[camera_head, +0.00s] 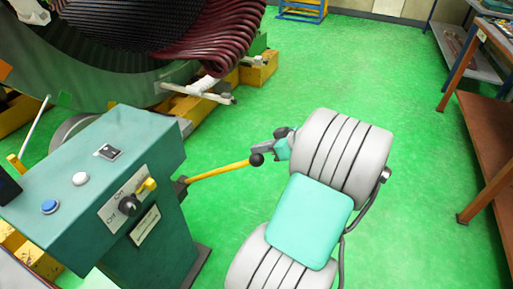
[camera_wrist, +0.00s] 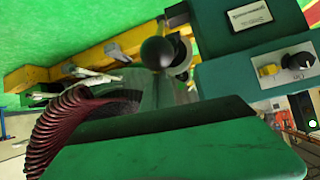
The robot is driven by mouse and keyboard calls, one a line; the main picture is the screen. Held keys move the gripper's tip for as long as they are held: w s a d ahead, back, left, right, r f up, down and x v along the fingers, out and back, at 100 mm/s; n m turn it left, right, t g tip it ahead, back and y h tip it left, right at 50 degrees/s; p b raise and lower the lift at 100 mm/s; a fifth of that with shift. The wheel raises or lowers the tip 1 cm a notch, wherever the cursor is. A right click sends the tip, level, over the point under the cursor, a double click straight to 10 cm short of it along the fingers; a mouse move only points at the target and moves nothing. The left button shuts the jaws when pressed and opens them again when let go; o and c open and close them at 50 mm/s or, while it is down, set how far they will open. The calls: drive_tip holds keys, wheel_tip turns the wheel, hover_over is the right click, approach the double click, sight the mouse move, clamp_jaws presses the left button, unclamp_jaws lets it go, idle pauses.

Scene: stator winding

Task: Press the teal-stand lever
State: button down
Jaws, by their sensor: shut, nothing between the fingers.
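The teal stand (camera_head: 150,225) is at the lower left of the head view. Its lever (camera_head: 218,172) is a yellow rod reaching out to the right, with a black ball knob (camera_head: 256,159) at its end. My gripper (camera_head: 258,149) is shut and empty, with its tip right above the knob; I cannot tell whether they touch. In the wrist view the black knob (camera_wrist: 158,52) shows close up at the top middle, and the stand (camera_wrist: 235,82) is at the right, upside down. The fingertips are hard to make out there.
The stand carries a blue button (camera_head: 49,207), a white button (camera_head: 80,179) and a black rotary switch (camera_head: 129,205). A large stator with dark red windings (camera_head: 215,45) stands behind. A brown-topped bench (camera_head: 490,150) is at the right. The green floor between is clear.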

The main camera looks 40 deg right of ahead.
sight(262, 157)
drive_tip(key=f, duration=0.1)
drive_tip(key=s+f, duration=0.1)
drive_tip(key=f, duration=0.1)
drive_tip(key=shift+s+d+f+m+g, duration=0.1)
drive_tip(key=shift+s+f+m+g, duration=0.05)
drive_tip(key=shift+s+m+g, duration=0.2)
drive_tip(key=shift+w+r, duration=0.1)
drive_tip(key=shift+r, duration=0.15)
drive_tip(key=r+p, duration=0.1)
drive_tip(key=r, duration=0.1)
drive_tip(key=w+r+p, duration=0.1)
drive_tip(key=r, duration=0.1)
drive_tip(key=w+r+p, duration=0.1)
drive_tip(key=r, duration=0.1)
drive_tip(key=shift+w+d, duration=0.15)
drive_tip(key=shift+w, duration=0.05)
drive_tip(key=s+d+r, duration=0.1)
drive_tip(key=s+d, duration=0.1)
drive_tip(key=s, duration=0.6)
drive_tip(key=shift+d+r+p, duration=0.4)
drive_tip(key=shift+p, duration=0.05)
drive_tip(key=shift+s, duration=0.1)
